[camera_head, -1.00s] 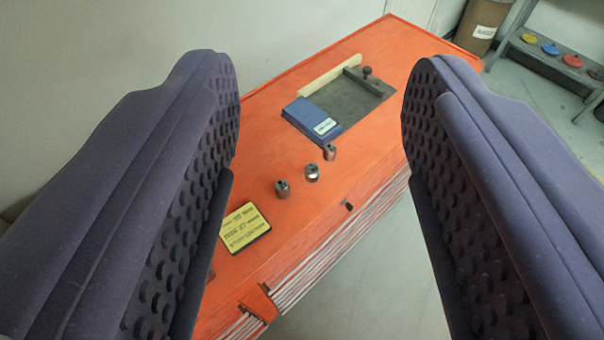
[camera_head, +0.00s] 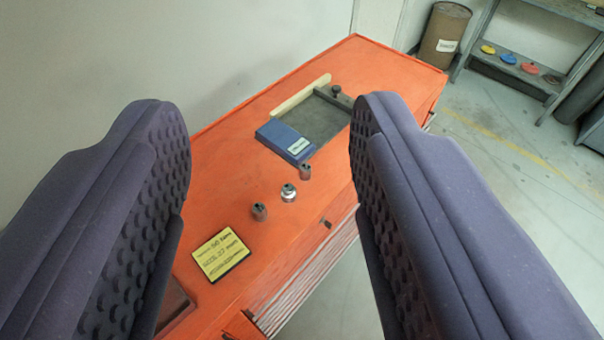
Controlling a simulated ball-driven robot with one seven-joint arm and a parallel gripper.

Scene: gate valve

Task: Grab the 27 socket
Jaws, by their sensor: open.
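Three small metal sockets stand in a slanting row on the orange cabinet top (camera_head: 225,150). The nearest socket (camera_head: 260,212) is dull grey, the middle socket (camera_head: 288,193) is shinier and looks wider at its base, and the far socket (camera_head: 305,172) stands by the blue box. I cannot read a size on any of them.
A blue box (camera_head: 284,140) with a white label sits beside a dark grey plate (camera_head: 318,115) with a cream bar (camera_head: 301,96) and a knob. A brown bin (camera_head: 441,36) and a shelf (camera_head: 520,68) with coloured discs stand behind. The wall borders the cabinet on the left.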

